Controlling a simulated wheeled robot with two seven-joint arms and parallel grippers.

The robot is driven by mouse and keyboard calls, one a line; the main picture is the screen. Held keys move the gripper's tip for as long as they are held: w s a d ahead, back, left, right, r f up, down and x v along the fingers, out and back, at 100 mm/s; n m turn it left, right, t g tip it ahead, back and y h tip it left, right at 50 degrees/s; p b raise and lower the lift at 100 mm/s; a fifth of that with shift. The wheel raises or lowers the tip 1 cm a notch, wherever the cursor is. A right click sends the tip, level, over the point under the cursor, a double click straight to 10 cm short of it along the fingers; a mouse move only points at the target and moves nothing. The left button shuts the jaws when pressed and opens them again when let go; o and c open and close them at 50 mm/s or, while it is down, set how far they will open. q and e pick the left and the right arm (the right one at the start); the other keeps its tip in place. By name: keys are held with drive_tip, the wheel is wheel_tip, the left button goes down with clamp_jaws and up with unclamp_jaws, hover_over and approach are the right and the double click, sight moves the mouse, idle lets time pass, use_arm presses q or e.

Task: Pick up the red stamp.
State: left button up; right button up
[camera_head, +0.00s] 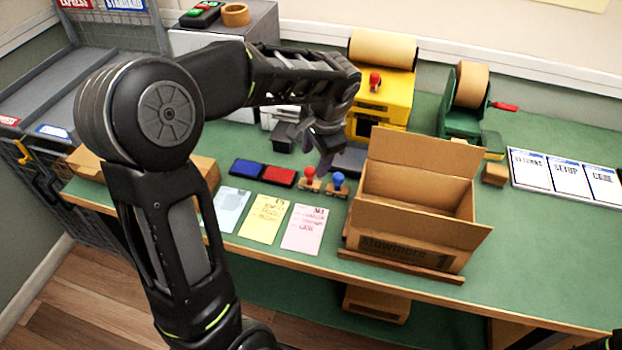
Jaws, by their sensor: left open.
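The red stamp (310,179) stands upright on the green table, with a red knob on a wooden base. The blue stamp (337,183) stands just to its right. My left gripper (324,155) hangs above the two stamps, its fingers pointing down and apart. It holds nothing that I can see. The fingertips come close to the stamps in the picture, but I cannot tell the exact height gap. My right gripper is not in view.
An open cardboard box (415,187) stands right of the stamps. Blue (247,168) and red (279,176) ink pads lie to the left. Paper slips (263,219) lie in front. A yellow dispenser (382,95) stands behind.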

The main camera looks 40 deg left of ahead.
sight(310, 170)
use_arm(q)
drive_tip(key=shift+x, duration=0.95)
drive_tip(key=shift+f, duration=0.1)
drive_tip(key=x, duration=0.2)
drive_tip(key=p+x, duration=0.1)
drive_tip(key=x, duration=0.2)
drive_tip(key=shift+s+a, duration=0.2)
drive_tip(key=shift+a, duration=0.05)
drive_tip(key=shift+c, duration=0.4)
clamp_jaws()
